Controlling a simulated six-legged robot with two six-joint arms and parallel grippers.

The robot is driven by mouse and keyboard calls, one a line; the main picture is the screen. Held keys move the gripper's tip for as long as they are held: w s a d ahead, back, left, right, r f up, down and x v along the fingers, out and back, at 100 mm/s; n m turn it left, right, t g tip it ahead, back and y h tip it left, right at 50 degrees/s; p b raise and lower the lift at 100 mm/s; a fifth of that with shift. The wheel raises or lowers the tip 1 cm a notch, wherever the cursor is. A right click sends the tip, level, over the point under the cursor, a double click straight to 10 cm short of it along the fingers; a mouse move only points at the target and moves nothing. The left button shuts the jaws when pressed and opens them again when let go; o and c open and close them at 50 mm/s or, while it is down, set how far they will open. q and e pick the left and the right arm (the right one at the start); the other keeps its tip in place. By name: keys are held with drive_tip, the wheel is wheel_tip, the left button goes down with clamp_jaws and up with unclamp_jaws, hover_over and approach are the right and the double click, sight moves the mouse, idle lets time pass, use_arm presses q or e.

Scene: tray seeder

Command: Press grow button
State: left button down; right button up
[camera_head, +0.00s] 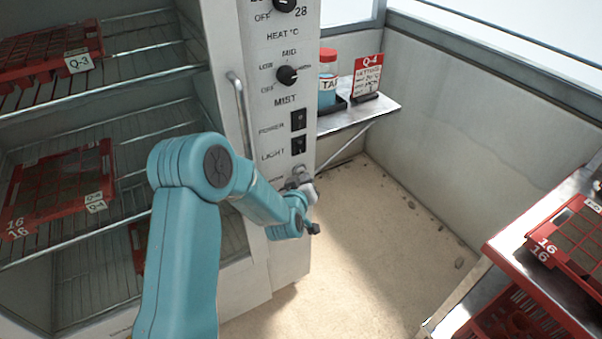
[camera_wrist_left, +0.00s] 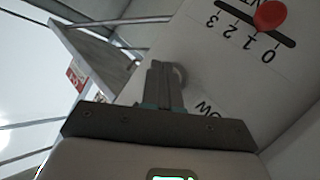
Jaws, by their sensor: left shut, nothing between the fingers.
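The white control panel (camera_head: 290,130) stands upright on the cabinet, with HEAT and MIST dials above POWER and LIGHT switches. My left gripper (camera_head: 301,176) is at the panel below the LIGHT switch, its fingers shut and empty. In the left wrist view the shut fingers (camera_wrist_left: 162,82) point at the panel. A round grey rim (camera_wrist_left: 181,74), likely the grow button, shows partly behind them, beside upside-down letters ending in "OW". The fingers hide most of it; I cannot tell whether they touch it. My right gripper is out of view.
A red slider knob (camera_wrist_left: 270,15) sits on a scale near the fingers. A vertical door handle (camera_head: 241,115) stands left of the panel. A shelf (camera_head: 385,107) holds a red-capped bottle (camera_head: 327,88). A red tray (camera_head: 557,248) is at right.

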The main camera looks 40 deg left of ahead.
use_arm(q)
drive_tip(key=shift+w+a+b, duration=0.2)
drive_tip(key=shift+a+b, duration=0.1)
drive_tip(key=shift+a, duration=0.2)
idle(0.4)
drive_tip(key=shift+d, duration=0.1)
drive_tip(key=shift+s+d, duration=0.35)
drive_tip(key=shift+d, duration=0.45)
drive_tip(key=shift+b, duration=0.3)
drive_tip(key=d, duration=0.1)
drive_tip(key=s+d, duration=0.1)
drive_tip(key=d, duration=0.1)
drive_tip(key=s+d+b, duration=0.1)
drive_tip(key=shift+d, duration=0.3)
